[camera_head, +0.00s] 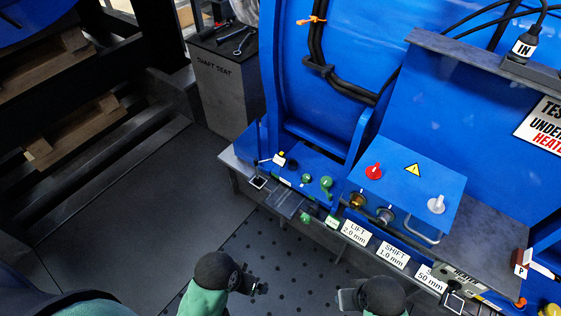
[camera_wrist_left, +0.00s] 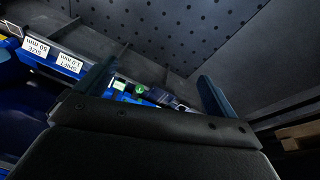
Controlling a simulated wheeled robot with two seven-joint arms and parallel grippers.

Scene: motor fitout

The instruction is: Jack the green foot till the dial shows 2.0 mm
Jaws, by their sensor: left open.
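Green knobs (camera_head: 326,182) stand on the blue foot of the motor, and smaller green parts (camera_head: 305,217) sit on its front edge. I cannot tell which one is the jack. A LIFT 2.0 mm card (camera_head: 355,233) is fixed along the front rail; no dial reading is legible. My left gripper (camera_head: 260,288) is open and empty, low in front of the rail and apart from the green parts. In the left wrist view a green round part (camera_wrist_left: 140,90) shows between its spread fingers (camera_wrist_left: 158,75). My right gripper (camera_head: 348,299) is at the bottom; its finger gap is unclear.
A blue box (camera_head: 410,185) with red and white knobs and a handle stands right of the green knobs. SHIFT (camera_head: 394,254) and another card follow along the rail. A grey SHAFT SEAT cabinet (camera_head: 227,85) holds tools. The dark floor (camera_head: 140,200) at left is clear.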

